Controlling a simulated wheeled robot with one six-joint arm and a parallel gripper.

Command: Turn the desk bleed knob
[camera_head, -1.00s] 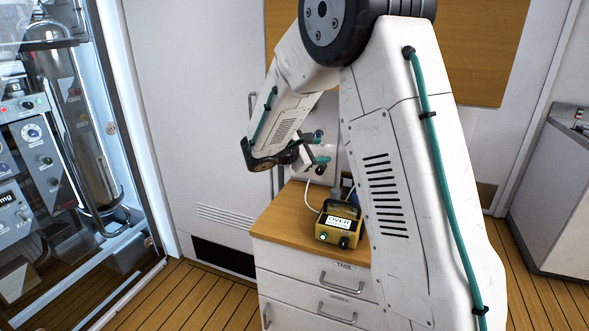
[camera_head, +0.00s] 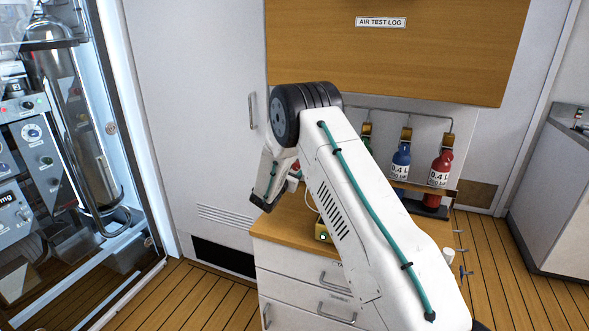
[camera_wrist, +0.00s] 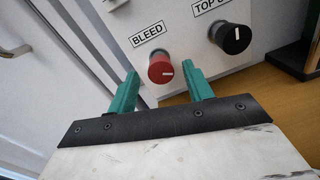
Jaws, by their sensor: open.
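The bleed knob (camera_wrist: 161,69) is red with a white pointer line and sits on a light panel under a "BLEED" label in the wrist view. My gripper (camera_wrist: 163,86) is open, with one green finger at each side of the red knob in the picture. I cannot tell how deep the fingers reach around it, and no contact shows. In the head view the arm reaches down over the wooden-topped desk (camera_head: 268,231); the fingertips and most of the panel are hidden behind the arm.
A black knob (camera_wrist: 231,37) labelled "TOP…" is right of the red one. Blue (camera_head: 401,160) and red (camera_head: 440,168) bottles stand at the back right. A glass-fronted cabinet with instruments is at left.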

